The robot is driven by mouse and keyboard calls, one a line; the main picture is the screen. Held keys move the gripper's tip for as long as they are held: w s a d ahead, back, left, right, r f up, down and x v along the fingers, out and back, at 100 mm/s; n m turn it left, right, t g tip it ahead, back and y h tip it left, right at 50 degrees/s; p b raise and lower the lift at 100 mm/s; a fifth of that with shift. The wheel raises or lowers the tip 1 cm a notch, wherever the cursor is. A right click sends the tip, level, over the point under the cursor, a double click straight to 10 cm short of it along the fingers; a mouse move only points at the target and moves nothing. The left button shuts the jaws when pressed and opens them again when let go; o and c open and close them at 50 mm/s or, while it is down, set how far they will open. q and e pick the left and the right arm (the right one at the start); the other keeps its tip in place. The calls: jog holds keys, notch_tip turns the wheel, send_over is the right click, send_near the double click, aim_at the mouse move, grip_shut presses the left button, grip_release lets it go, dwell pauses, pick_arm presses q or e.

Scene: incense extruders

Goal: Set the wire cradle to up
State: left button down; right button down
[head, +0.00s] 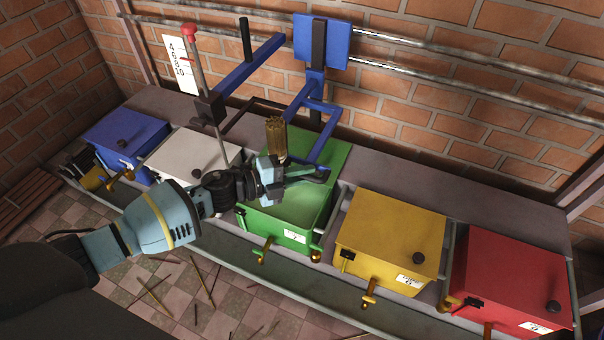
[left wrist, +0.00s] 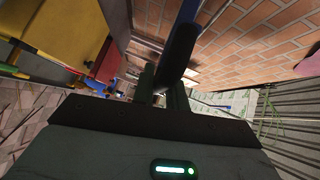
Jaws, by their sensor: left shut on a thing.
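A blue frame (head: 322,107), which looks like the wire cradle, hangs from a blue plate (head: 321,43) on the wall rails. In the left wrist view a dark blue bar (left wrist: 181,48) passes between the fingers (left wrist: 164,92). A brown bundle of sticks (head: 276,138) stands just behind the gripper. The right gripper is not in view.
Blue (head: 128,134), white (head: 190,158), yellow (head: 391,232) and red (head: 513,277) boxes stand in a row on a grey bench. A red-knobbed lever (head: 190,32) rises beside a number scale (head: 181,65). Loose sticks lie on the floor.

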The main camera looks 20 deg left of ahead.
pick_arm(q)
jog(key=c, duration=1.4)
grip_release()
jog(key=shift+s, duration=0.1)
jog(key=shift+s+a, duration=0.2)
jog(key=shift+a, duration=0.1)
jog(key=p+v, duration=0.1)
jog(key=v, duration=0.6)
